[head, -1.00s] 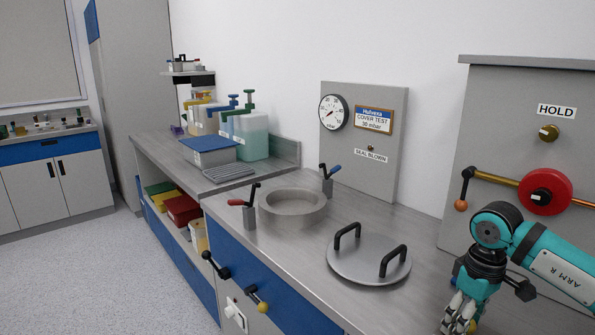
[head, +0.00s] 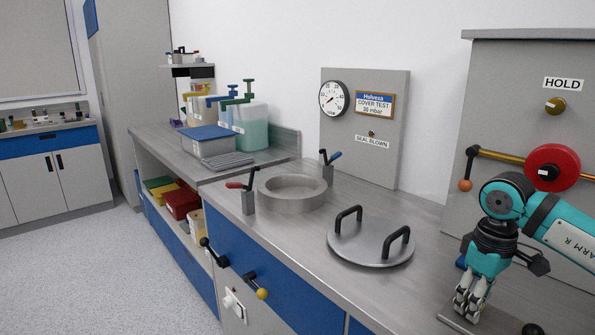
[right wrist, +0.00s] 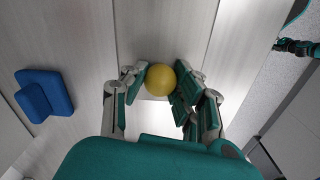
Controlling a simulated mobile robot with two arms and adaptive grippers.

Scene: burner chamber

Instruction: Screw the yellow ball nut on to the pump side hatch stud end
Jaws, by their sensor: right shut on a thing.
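My right gripper (head: 468,304) is low at the right of the head view, fingers pointing down over the bench. In the right wrist view (right wrist: 160,92) it is shut on the yellow ball nut (right wrist: 160,79), which sits between the fingers over the grey surface. The fingers hide the nut in the head view. I cannot make out the pump side hatch stud end in either view. A small teal and black part at the right of the right wrist view may be my left gripper (right wrist: 296,47); its fingers are too small to read.
A blue block (right wrist: 45,93) lies beside the gripper. A round steel lid (head: 371,250) with two black handles lies on the bench, near a steel ring (head: 292,205) with clamps. A panel (head: 500,110) stands behind.

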